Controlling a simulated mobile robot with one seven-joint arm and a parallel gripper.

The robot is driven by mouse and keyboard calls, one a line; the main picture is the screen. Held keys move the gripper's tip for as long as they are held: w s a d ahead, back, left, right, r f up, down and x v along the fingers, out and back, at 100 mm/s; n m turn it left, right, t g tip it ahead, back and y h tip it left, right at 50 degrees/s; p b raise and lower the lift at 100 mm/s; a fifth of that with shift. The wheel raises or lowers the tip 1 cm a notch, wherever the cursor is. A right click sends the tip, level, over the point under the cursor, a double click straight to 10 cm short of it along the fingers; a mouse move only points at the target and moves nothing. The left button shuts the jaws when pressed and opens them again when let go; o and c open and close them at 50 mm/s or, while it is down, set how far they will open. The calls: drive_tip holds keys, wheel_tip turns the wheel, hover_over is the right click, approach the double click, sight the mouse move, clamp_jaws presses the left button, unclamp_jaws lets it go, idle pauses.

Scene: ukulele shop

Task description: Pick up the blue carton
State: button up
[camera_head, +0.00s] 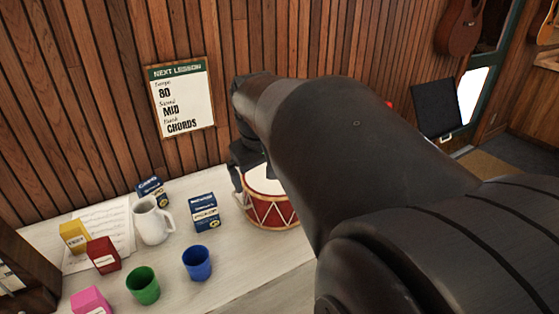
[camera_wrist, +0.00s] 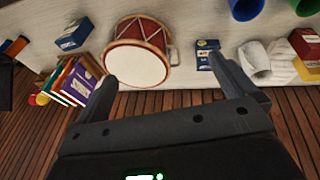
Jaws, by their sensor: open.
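One blue carton with a white and yellow label (camera_head: 205,212) stands on the pale counter between the white pitcher and the drum. It also shows in the wrist view (camera_wrist: 207,50), just beyond the right fingertip. A second blue carton (camera_head: 151,191) stands behind the pitcher. A third blue box (camera_wrist: 74,34) lies left of the drum in the wrist view; my arm hides that area in the head view. My gripper (camera_wrist: 162,73) is open and empty, with its fingers apart near the drum. In the head view it is mostly hidden behind my arm.
The red drum (camera_head: 270,196) stands close to my gripper. The white pitcher (camera_head: 152,221), blue cup (camera_head: 197,263), green cup (camera_head: 142,285) and red, yellow and pink boxes are to the left. A wooden wall backs the counter.

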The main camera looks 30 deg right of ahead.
drive_tip(key=w+d+f+g, duration=0.1)
drive_tip(key=w+d+f, duration=0.2)
drive_tip(key=d, duration=0.6)
drive_tip(key=w+d+f+g, duration=0.1)
drive_tip(key=w+d+f, duration=0.25)
drive_tip(key=d, duration=0.45)
drive_tip(key=w+d+f+g, duration=0.1)
drive_tip(key=w+d+f, duration=0.25)
drive_tip(key=d, duration=0.55)
drive_tip(key=shift+y, duration=0.9)
drive_tip(key=d+f, duration=0.2)
drive_tip(key=d, duration=0.1)
drive_tip(key=s+d+f, duration=0.1)
drive_tip(key=d, duration=0.3)
drive_tip(key=d+f, duration=0.2)
drive_tip(key=d, duration=0.1)
drive_tip(key=shift+s+d+f, duration=0.25)
drive_tip(key=shift+f, duration=0.05)
wheel_tip(320, 180, down, 5)
drive_tip(key=shift+d+r, duration=0.1)
drive_tip(key=shift+r, duration=0.05)
drive_tip(key=shift+a+f, duration=0.15)
drive_tip(key=shift+f, duration=1.4)
drive_tip(key=shift+a+f, duration=0.1)
drive_tip(key=shift+f, duration=1.45)
drive_tip(key=shift+c, duration=0.2)
drive_tip(key=c, duration=1)
